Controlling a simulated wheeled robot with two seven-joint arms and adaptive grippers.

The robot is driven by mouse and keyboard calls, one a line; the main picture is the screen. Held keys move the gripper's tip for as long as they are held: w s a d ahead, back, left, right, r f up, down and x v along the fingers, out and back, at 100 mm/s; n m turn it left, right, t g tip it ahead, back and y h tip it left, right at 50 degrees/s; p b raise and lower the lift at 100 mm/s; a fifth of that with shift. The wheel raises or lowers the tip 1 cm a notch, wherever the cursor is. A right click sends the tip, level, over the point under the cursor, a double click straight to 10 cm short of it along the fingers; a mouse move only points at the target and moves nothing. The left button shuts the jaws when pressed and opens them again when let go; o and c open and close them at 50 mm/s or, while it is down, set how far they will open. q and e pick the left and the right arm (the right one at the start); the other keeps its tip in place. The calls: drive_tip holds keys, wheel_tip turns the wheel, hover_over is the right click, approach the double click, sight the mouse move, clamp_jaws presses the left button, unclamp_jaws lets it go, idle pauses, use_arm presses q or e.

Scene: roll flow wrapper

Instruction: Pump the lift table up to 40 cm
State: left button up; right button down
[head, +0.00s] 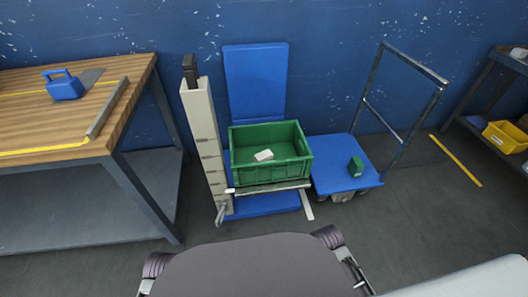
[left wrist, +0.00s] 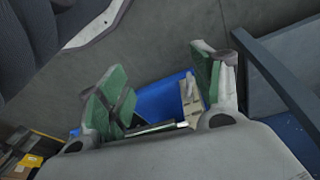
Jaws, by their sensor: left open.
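The lift table stands against the blue wall in the head view, with a blue upright panel (head: 255,75), a low blue base (head: 268,207) and a light metal deck edge (head: 272,187). A green crate (head: 300,172) holding a small white block (head: 264,155) sits on it. A beige column with dark marks (head: 204,140) stands at its left, black on top. A grey pedal-like part (head: 221,213) sits at the column's foot. My left gripper (left wrist: 158,88) is open and empty in the left wrist view, above a blue surface (left wrist: 160,100) and a beige part (left wrist: 190,108). My right gripper is out of view.
A wooden-topped workbench (head: 115,80) with a blue-handled tool (head: 64,86) stands left. A yellow bin (head: 505,137) is far right.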

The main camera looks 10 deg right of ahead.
use_arm(q)
clamp_jaws()
idle(0.3)
idle(1.2)
